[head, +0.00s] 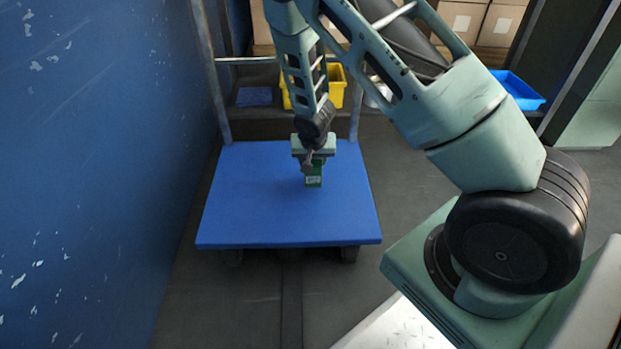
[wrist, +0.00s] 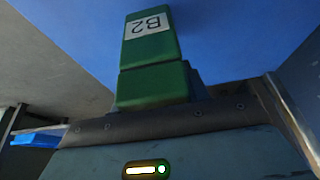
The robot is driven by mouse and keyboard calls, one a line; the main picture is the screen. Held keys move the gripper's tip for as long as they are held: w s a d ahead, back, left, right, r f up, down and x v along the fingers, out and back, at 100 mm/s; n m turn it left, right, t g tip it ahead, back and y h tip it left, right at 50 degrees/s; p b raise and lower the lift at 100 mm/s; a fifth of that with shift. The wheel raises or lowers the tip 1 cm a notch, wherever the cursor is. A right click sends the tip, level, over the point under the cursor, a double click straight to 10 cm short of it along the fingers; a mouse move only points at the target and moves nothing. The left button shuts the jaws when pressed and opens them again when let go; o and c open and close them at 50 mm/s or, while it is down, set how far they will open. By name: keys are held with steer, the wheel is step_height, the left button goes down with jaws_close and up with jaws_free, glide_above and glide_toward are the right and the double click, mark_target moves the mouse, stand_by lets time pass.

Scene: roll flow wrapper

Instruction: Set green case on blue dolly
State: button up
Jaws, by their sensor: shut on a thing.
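The green case (head: 314,179) is small and bears a white label. In the wrist view the case (wrist: 150,62) shows its label reading B2. My gripper (head: 313,163) is shut on the case, over the blue dolly's deck. The blue dolly (head: 270,215) has a flat blue deck and a grey upright handle frame at its far end. In the wrist view the blue deck (wrist: 235,35) fills the area behind the case. I cannot tell whether the underside of the case touches the deck. My gripper's fingertips are partly hidden in the head view.
A blue wall (head: 90,150) runs along the left, close to the dolly. Behind the dolly are a yellow bin (head: 337,86), a blue tray (head: 518,90) and cardboard boxes (head: 463,18). The rest of the deck is clear, and open floor lies to its right.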

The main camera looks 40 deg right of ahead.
step_height(320, 180, down, 4)
steer(key=shift+f+b, duration=0.15)
steer(key=shift+b, duration=1)
steer(key=o, duration=1.1)
